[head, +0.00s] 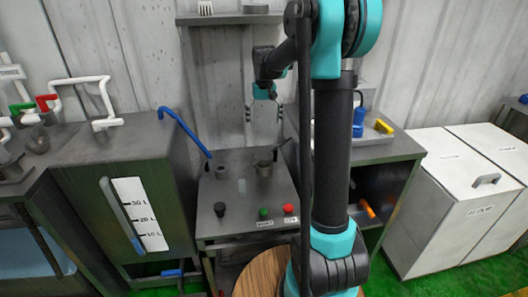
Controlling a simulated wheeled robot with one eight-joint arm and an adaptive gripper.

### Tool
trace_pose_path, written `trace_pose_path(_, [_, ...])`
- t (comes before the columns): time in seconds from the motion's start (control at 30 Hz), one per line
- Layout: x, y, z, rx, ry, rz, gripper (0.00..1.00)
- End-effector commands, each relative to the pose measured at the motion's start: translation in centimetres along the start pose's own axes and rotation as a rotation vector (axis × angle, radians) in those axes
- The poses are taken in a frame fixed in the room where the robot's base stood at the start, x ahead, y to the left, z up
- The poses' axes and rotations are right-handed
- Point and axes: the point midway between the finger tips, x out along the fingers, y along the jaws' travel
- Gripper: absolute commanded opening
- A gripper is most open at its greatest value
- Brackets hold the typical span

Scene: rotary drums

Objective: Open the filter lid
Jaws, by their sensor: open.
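My gripper (265,112) hangs fingers down in front of the grey corrugated wall, above the back of the central machine (228,205). Its thin fingers look apart, and nothing shows between them. A small round metal fitting (263,169) with a dark handle rising to the right stands on this machine's top, below my gripper and apart from it. I cannot tell whether this is the filter lid or whether it is open. My arm hides part of the machine's right side and the bench behind it.
A tank with a level scale (139,214) stands left, and a blue lever (187,132) reaches toward the central machine. Green (263,212) and red (289,209) buttons sit at its front. White cabinets (452,185) stand right. A shelf (230,19) is on the wall.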

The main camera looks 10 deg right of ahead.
Motion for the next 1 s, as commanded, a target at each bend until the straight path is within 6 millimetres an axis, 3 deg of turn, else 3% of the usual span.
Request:
trace_pose_path(0.6, [12.0,0.0,0.0,0.000,0.001,0.000,0.89])
trace_pose_path(0.8, [14.3,0.0,0.0,0.000,0.001,0.000,0.89])
trace_pose_path(1.0, [15.1,0.0,0.0,0.000,0.001,0.000,0.89])
